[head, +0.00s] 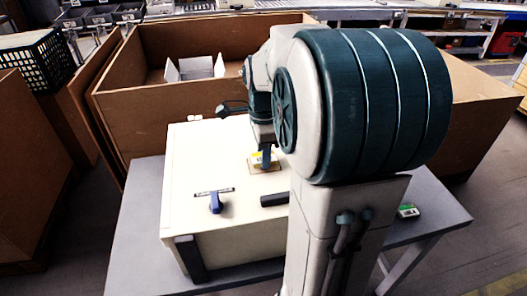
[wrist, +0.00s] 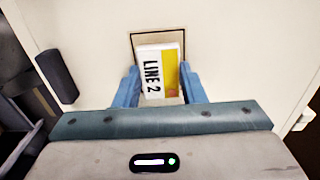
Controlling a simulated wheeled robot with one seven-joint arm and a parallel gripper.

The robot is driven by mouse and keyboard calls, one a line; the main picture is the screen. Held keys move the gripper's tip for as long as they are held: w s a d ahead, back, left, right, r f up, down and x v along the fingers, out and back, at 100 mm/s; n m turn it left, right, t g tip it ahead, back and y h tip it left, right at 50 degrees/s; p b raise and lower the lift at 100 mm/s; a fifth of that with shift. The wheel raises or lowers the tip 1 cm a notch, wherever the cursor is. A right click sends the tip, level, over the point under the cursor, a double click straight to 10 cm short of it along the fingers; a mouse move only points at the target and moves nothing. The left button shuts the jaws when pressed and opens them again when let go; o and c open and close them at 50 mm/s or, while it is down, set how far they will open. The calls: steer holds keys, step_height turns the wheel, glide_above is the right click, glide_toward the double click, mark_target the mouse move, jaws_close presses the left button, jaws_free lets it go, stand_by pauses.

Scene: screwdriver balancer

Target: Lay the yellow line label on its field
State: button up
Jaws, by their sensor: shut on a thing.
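The yellow line label (wrist: 171,62) is a white and yellow card with "LINE 2" in black. My gripper (wrist: 159,72) is shut on it, one blue finger at each side edge. The label lies over its field (wrist: 133,37), a tan rectangle with a dark outline on the pale panel. The outline shows above and beside the label; its lower part is hidden by the label and fingers. I cannot tell whether the label touches the field. In the head view my gripper (head: 265,156) is over the field (head: 268,168), with a bit of yellow showing.
The pale box (head: 190,165) stands on a grey table (head: 135,215). A small green and white item (head: 407,211) lies at the table's right. Large brown crates (head: 130,115) stand behind.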

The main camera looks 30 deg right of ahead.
steer(key=shift+f, duration=0.35)
stand_by(0.4)
steer(key=o, duration=1.1)
steer(key=shift+o, duration=0.2)
step_height(320, 180, up, 14)
steer(key=shift+p, duration=0.45)
steer(key=shift+a+f, duration=0.1)
